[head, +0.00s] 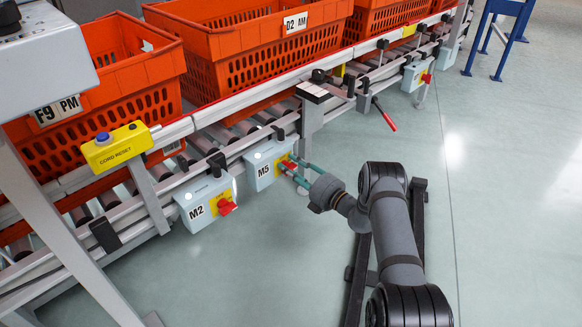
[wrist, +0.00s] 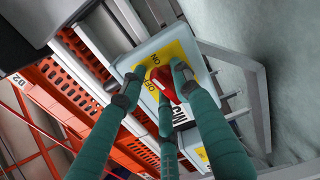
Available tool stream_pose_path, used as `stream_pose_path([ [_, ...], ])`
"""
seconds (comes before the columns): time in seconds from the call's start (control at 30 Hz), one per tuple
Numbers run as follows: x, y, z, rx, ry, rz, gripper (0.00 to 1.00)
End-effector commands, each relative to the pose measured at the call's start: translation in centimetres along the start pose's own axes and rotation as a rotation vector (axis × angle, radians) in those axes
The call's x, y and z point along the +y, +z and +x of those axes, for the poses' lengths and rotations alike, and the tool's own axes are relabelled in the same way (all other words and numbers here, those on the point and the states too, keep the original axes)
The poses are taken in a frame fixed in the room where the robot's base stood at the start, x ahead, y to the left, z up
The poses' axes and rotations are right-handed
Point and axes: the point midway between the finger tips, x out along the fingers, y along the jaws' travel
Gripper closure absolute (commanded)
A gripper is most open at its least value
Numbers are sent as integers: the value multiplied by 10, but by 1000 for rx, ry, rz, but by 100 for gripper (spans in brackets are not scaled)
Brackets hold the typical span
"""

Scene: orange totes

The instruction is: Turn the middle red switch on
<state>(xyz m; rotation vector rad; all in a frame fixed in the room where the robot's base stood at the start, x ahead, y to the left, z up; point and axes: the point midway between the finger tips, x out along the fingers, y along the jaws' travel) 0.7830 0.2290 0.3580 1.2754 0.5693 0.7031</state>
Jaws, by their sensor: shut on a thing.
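The middle switch is on a light grey box (head: 262,163) marked M5, mounted on the conveyor's side rail. Its red knob (wrist: 162,84) sits on a yellow plate (wrist: 178,48) with ON and OFF lettering in the wrist view. My gripper (head: 294,172) has teal fingers and reaches the front of the M5 box from the right in the head view. In the wrist view the fingers (wrist: 158,82) are closed around the red knob and cover part of it. I cannot tell which way the knob points.
The M2 box (head: 205,204) with its red switch (head: 226,207) is close on the left. Another switch box (head: 416,74) is farther right along the rail. A red-handled lever (head: 386,116) sticks out between. Orange totes (head: 213,72) stand on the conveyor.

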Motion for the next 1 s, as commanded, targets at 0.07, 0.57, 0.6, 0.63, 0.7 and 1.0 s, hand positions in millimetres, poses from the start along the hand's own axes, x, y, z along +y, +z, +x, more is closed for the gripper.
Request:
stream_pose_path([
  [0.07, -2, -1, -1, 2, -4, 54, 95],
  [0.57, -4, 0, -1, 2, -4, 222, 95],
  [0.6, -4, 0, -1, 2, -4, 225, 95],
  [0.63, -4, 0, -1, 2, -4, 227, 95],
  [0.7, -4, 0, -1, 2, -4, 229, 95],
  [1.0, -4, 0, -1, 2, -4, 228, 68],
])
